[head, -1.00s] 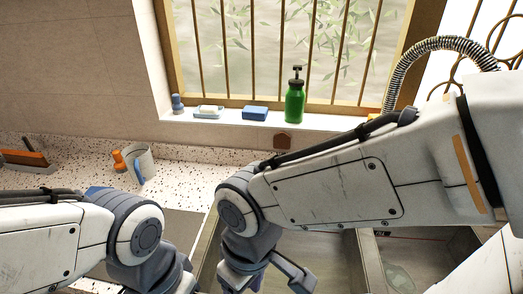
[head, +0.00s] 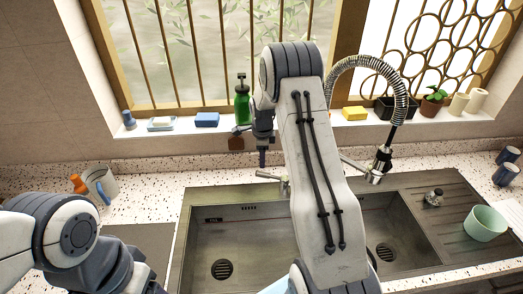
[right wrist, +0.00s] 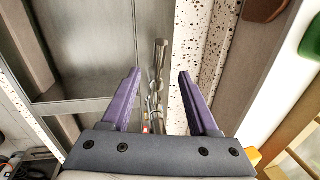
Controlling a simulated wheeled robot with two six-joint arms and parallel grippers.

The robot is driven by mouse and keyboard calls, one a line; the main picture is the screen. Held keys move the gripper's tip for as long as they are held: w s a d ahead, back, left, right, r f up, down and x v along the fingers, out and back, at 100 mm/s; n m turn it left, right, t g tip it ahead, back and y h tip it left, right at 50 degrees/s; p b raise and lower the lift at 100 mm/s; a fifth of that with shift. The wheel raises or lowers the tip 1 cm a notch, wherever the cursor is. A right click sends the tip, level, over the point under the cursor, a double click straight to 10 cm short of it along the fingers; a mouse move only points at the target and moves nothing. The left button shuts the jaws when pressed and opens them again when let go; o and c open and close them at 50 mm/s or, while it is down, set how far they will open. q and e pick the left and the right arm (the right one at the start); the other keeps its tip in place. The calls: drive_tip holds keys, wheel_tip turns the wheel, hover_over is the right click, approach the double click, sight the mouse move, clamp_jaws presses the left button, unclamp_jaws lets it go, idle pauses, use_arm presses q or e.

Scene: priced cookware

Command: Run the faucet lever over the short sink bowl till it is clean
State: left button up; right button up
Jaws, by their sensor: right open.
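My right gripper (head: 262,158) is open at the back of the sink, pointing down. In the right wrist view, a metal fitting (right wrist: 161,52) shows between its open purple fingers (right wrist: 160,75), with no clear contact. In the head view, a short metal fitting (head: 284,186) stands on the sink's back rim, left of the spring-hose faucet (head: 383,158). A metal bar (head: 352,164) sits beside the spray head. The left sink bowl (head: 240,240) and the right sink bowl (head: 400,225) each show a drain. My right arm hides the divider. My left gripper's fingers are out of view.
A green pump bottle (head: 242,104), blue sponge (head: 206,120) and yellow sponge (head: 354,113) stand on the windowsill. A mug (head: 102,183) stands on the counter at left.

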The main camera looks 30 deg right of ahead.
sight(262, 173)
drive_tip(key=f+b, duration=0.2)
drive_tip(key=f, duration=0.1)
drive_tip(key=w+f+b, duration=0.1)
drive_tip(key=f, duration=0.3)
drive_tip(key=d+f+b, duration=0.1)
drive_tip(key=f+b, duration=0.1)
drive_tip(key=f, duration=0.1)
drive_tip(key=shift+w+f+b, duration=0.15)
drive_tip(key=shift+w+b, duration=0.15)
drive_tip(key=shift+b, duration=0.05)
clamp_jaws()
